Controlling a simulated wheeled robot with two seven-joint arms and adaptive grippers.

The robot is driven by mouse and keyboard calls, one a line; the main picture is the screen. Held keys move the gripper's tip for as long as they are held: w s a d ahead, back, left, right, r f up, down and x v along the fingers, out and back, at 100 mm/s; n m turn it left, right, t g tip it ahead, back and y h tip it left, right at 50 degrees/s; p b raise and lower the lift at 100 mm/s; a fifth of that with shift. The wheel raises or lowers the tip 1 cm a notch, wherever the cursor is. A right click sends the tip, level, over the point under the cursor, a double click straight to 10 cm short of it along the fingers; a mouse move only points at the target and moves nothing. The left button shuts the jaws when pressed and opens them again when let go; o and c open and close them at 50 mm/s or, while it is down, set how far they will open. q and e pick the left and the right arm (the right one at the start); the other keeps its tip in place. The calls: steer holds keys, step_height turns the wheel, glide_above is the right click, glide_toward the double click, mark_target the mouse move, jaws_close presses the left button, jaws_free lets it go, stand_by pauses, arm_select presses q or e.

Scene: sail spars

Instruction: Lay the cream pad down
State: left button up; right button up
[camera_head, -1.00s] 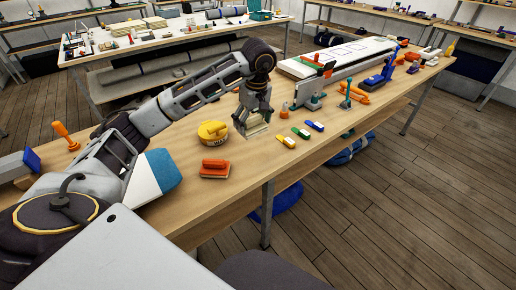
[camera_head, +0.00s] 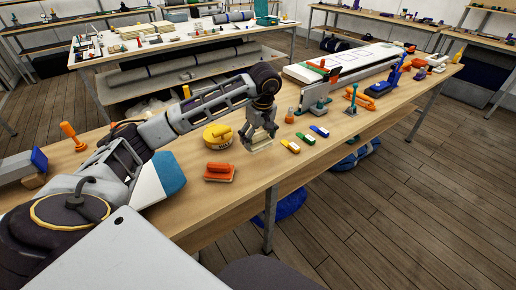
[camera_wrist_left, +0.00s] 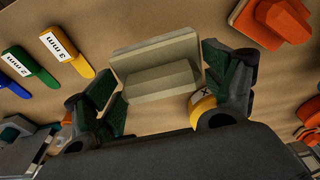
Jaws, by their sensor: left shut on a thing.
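The cream pad (camera_head: 260,145) is a pale block with a raised grip. It sits at or just above the wooden table (camera_head: 212,211); I cannot tell whether it touches. My left gripper (camera_head: 259,134) reaches down onto it from above. In the left wrist view the pad (camera_wrist_left: 152,50) lies between the two dark green fingertips, and my left gripper (camera_wrist_left: 160,82) is shut on its raised grip. The pad's underside is hidden. My right gripper is not in view.
An orange block (camera_head: 219,173) and a yellow round container (camera_head: 217,135) stand left of the pad. Green, yellow and blue tags (camera_head: 305,138) lie to its right. A grey upright panel (camera_head: 315,97) stands behind them. Bare wood lies in front of the pad.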

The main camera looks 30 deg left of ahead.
mark_target(259, 142)
arm_select(q)
steer(key=shift+f, duration=0.65)
steer(key=shift+f, duration=0.15)
steer(key=shift+f, duration=1.75)
steer(key=shift+f, duration=0.1)
steer(key=o, duration=0.8)
